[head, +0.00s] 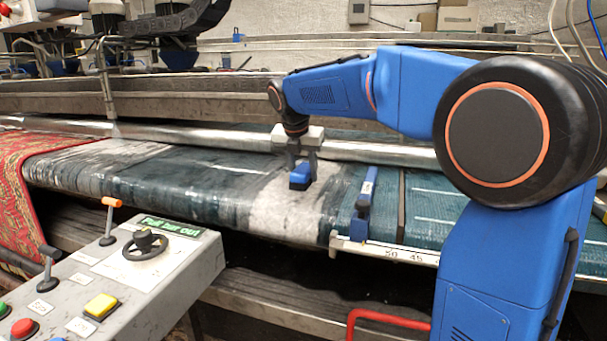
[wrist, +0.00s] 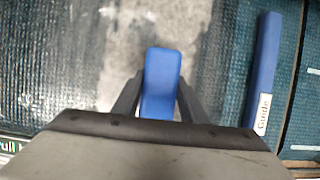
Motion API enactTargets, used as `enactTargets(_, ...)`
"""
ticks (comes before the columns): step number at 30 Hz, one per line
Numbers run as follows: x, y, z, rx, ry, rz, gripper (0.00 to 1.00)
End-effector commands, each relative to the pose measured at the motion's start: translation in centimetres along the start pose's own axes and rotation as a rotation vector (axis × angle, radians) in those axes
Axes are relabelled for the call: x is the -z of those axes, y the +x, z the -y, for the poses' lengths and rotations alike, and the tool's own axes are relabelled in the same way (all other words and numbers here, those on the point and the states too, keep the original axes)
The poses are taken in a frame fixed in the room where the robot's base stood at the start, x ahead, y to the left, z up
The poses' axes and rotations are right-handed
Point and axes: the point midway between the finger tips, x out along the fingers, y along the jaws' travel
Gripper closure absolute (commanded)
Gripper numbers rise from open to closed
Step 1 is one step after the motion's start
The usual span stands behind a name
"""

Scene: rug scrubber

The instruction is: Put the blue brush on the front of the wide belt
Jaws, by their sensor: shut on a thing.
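The blue brush (head: 301,174) is held between the fingers of my gripper (head: 302,163), over a pale worn patch of the wide belt (head: 226,185). In the wrist view the blue brush (wrist: 161,85) sits between both dark fingers of my gripper (wrist: 160,95), with the pale patch beneath it. The brush looks at or very near the belt's surface; I cannot tell whether it touches. The wide belt is dark teal with grey worn areas, and its front edge curves down below the brush.
A blue guide bar (head: 364,205) with a white label stands right of the brush, also in the wrist view (wrist: 265,70). A metal roller (head: 370,150) runs behind. A control panel (head: 130,265) stands front left. A red patterned rug (head: 40,170) lies far left.

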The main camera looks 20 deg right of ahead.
Motion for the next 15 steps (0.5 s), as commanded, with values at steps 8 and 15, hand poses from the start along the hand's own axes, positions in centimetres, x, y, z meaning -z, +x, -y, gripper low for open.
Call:
enactTargets(8,0.21,0.48,0.02,0.0,0.001,0.0,0.86)
enactTargets(15,0.29,0.7,0.02,0.0,0.001,0.0,0.42)
